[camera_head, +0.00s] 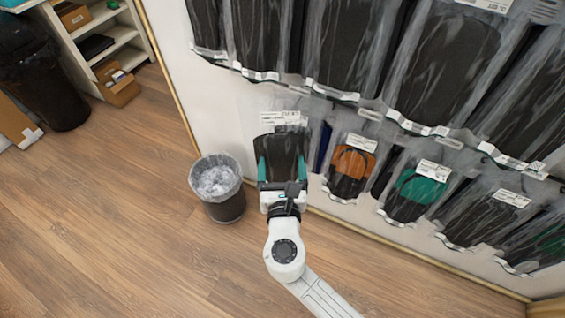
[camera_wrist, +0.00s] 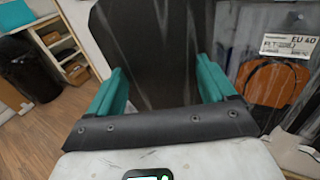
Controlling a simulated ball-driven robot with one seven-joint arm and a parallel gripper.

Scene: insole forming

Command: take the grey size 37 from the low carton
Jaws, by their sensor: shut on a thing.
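My gripper (camera_head: 281,160) has teal fingers and is shut on a dark grey or black insole pack (camera_head: 281,145). The pack stands up between the fingers, in front of the white wall. A white label shows at its top in the head view, too small to read. In the wrist view the dark pack (camera_wrist: 155,45) rises between the fingers of my gripper (camera_wrist: 160,68), and no size shows on it. An open brown carton (camera_head: 118,88) sits low at the shelf at upper left, with small things in it. I cannot tell a grey size 37 there.
Bagged insoles hang in rows on the wall. An orange-and-black pack (camera_head: 350,168), labelled EU 40 in the wrist view (camera_wrist: 275,80), hangs just right of my gripper. A lined bin (camera_head: 222,200) stands left. A black bin (camera_head: 55,85) stands farther left. Wood floor between is clear.

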